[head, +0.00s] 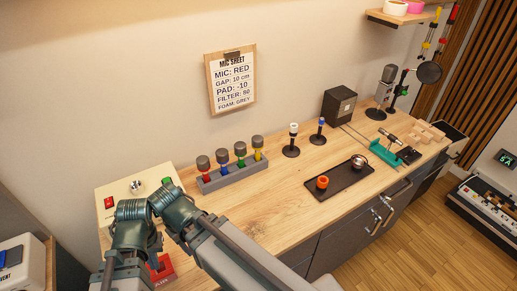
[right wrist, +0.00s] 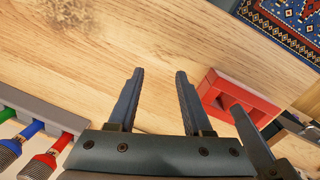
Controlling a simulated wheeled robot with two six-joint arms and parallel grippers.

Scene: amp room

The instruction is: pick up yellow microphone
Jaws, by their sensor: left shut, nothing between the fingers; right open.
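The yellow microphone (head: 258,149) has a grey head and stands upright at the right end of a grey rack (head: 235,177) in the head view. Green (head: 240,155), blue (head: 222,161) and red (head: 204,167) microphones stand to its left. My left gripper (head: 122,277) is low at the left of the head view, well apart from the rack; it is shut and empty, its fingertips hard to make out. In the right wrist view my right gripper (right wrist: 159,75) is open and empty over bare wood. The yellow microphone is outside that view.
A red holder (right wrist: 218,97) lies right of my right fingers in the right wrist view. My arm covers the desk's front left in the head view. Two small stands (head: 291,150) and a black tray (head: 340,181) are right of the rack. Bare wood lies before the rack.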

